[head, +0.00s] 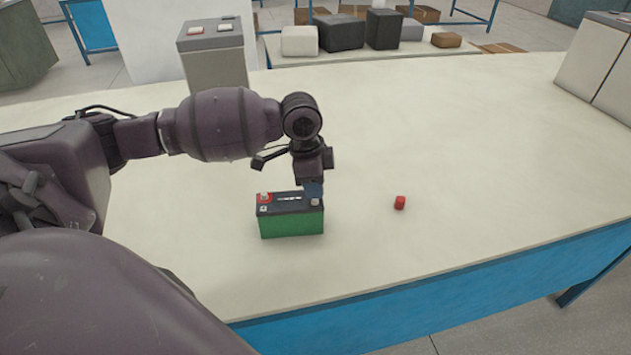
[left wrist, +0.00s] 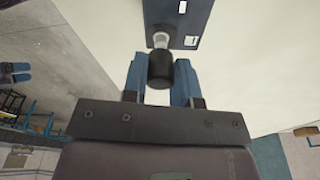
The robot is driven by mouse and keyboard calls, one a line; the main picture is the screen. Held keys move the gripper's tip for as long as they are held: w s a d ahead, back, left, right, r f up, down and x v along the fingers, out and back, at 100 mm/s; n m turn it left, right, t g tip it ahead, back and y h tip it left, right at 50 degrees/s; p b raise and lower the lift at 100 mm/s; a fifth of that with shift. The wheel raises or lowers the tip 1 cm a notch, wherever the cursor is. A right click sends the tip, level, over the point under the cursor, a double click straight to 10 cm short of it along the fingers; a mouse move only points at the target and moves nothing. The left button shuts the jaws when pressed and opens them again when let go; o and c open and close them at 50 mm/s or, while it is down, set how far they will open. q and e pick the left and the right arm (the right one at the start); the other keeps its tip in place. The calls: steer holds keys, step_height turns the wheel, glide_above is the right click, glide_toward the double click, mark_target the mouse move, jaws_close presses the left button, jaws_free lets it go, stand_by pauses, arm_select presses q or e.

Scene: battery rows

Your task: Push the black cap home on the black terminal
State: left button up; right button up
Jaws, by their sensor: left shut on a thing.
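The battery (head: 291,224) stands upright on the table, green below with a dark top. Its dark top also shows in the left wrist view (left wrist: 188,12). The black cap (left wrist: 161,70) is between the blue fingers of my left gripper (left wrist: 162,78), which is shut on it. The pale metal black terminal (left wrist: 160,40) shows just beyond the cap; I cannot tell whether they touch. In the head view my left gripper (head: 314,190) is over the battery's right end and hides the cap. My right gripper (left wrist: 18,73) seems to show small at the left edge of the wrist view.
A red cap (head: 400,202) lies on the table to the right of the battery. The red terminal (head: 264,196) is at the battery's left end. The table (head: 480,150) is clear around them. Boxes stand on a separate bench at the back.

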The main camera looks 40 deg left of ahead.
stand_by(0.5)
arm_select(q)
steer(key=shift+p, duration=0.3)
stand_by(0.4)
steer(key=shift+p, duration=0.65)
stand_by(0.6)
steer(key=shift+f, duration=0.55)
stand_by(0.7)
steer(key=shift+f+p, duration=0.3)
steer(key=shift+f, duration=0.1)
stand_by(0.4)
stand_by(0.6)
